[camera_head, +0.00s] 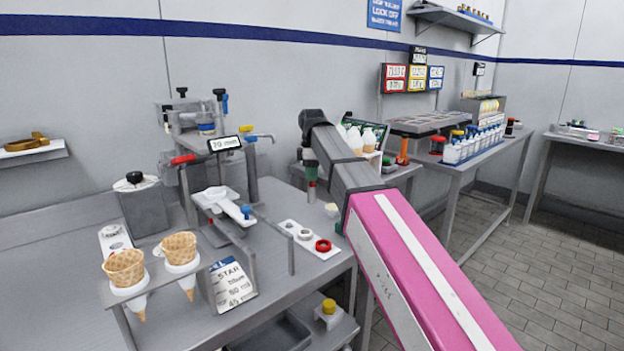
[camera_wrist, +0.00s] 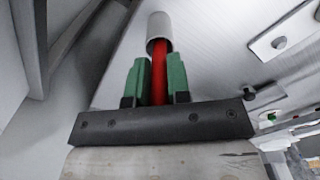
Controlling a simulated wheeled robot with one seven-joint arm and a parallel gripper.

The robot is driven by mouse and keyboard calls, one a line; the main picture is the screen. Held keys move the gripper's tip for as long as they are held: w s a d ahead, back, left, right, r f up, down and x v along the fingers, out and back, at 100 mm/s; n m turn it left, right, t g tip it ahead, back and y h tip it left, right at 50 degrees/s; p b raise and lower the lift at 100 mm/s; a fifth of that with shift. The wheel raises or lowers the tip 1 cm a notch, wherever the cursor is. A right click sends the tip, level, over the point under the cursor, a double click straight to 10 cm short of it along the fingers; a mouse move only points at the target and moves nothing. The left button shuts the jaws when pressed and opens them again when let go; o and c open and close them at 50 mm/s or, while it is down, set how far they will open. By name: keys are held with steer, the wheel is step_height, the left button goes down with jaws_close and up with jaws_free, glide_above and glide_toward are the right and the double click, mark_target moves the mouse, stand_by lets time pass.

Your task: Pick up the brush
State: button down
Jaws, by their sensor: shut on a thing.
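The brush (camera_wrist: 159,72) shows in the wrist view as a red shaft with a pale grey cylindrical end at the top of the picture. The two green fingers of my gripper (camera_wrist: 158,82) are on either side of the red shaft and shut on it. In the head view, my gripper (camera_head: 311,174) points down at the back of the metal counter, right of the dispensing machine. Only a small part of the brush shows below the fingers there. I cannot tell whether its lower end touches the counter.
A white plate with round parts (camera_head: 310,238) lies in front of my gripper. The dispensing machine (camera_head: 215,170) stands to the left. Waffle cones (camera_head: 180,249) sit in a holder at the front left. Pale cones (camera_head: 362,138) stand behind my arm.

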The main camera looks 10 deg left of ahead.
step_height(320, 180, up, 10)
stand_by(0.5)
